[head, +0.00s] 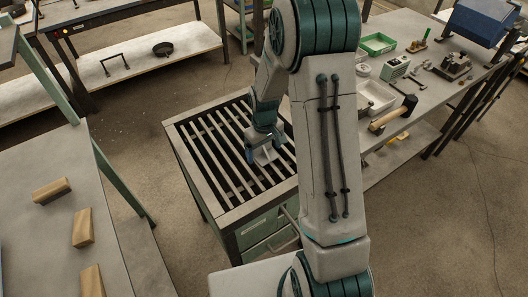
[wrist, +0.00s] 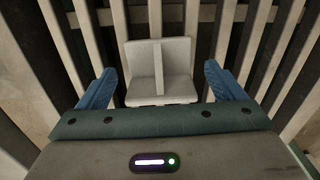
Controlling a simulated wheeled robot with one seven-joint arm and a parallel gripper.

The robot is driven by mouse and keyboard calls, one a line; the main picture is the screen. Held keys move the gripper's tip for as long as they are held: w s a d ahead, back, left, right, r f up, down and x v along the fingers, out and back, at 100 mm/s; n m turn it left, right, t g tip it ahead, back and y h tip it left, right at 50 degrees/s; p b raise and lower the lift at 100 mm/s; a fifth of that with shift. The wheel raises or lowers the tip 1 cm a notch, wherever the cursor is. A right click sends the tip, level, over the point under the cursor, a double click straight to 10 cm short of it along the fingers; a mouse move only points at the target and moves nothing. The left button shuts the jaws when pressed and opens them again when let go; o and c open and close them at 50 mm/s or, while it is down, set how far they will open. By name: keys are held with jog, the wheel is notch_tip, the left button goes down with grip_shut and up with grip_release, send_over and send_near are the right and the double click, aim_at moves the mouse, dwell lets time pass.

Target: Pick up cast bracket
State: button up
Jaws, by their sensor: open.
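The cast bracket (wrist: 160,75) is a pale grey angled piece with a rib down its middle. In the wrist view it lies on the slatted table top, between and a little beyond the two blue fingertips. In the head view the bracket (head: 265,155) is small and partly covered by my gripper. My gripper (wrist: 160,90) is open, with one finger on each side of the bracket and a gap visible at each side. In the head view my gripper (head: 262,150) points down at the slatted top. Whether a finger touches the bracket lower down cannot be told.
The bracket lies on a slatted-top cabinet (head: 180,127) with green drawers. A workbench (head: 425,108) at the right holds a hammer (head: 394,113), trays and a blue box (head: 482,22). A table at the left holds several wooden blocks (head: 82,228).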

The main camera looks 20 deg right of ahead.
jog(key=c, duration=1.1)
jog(key=shift+c, duration=0.2)
jog(key=shift+r, duration=0.15)
